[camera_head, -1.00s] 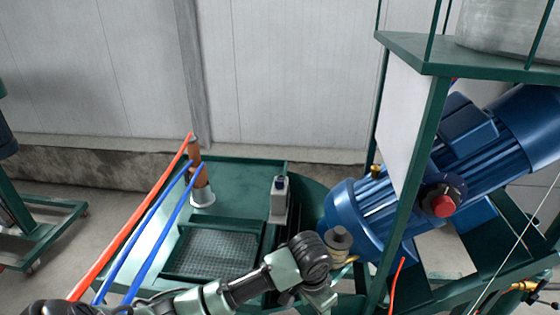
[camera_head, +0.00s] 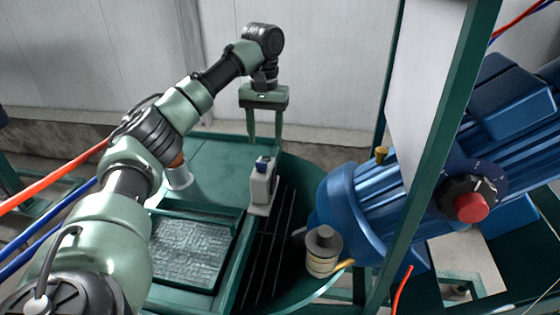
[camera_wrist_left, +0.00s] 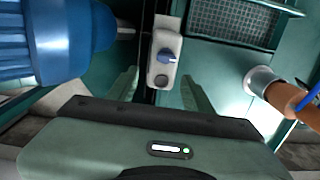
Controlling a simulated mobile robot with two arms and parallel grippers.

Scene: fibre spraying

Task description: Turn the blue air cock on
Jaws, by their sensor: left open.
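The blue air cock (camera_head: 262,164) is a small blue knob on a pale grey upright box (camera_head: 261,188) on the green machine frame. In the left wrist view the blue knob (camera_wrist_left: 167,57) shows near the top centre, on the face of the box, with a dark round spot below it. My left gripper (camera_head: 265,138) points down behind and above the box in the head view, its two fingers apart and empty. In the wrist view the fingers of the left gripper (camera_wrist_left: 160,82) lie either side of the box's lower part, apart from the knob. My right gripper is not seen.
Orange and blue hoses run at far left. An orange-brown fitting (camera_wrist_left: 285,98) shows in the wrist view.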

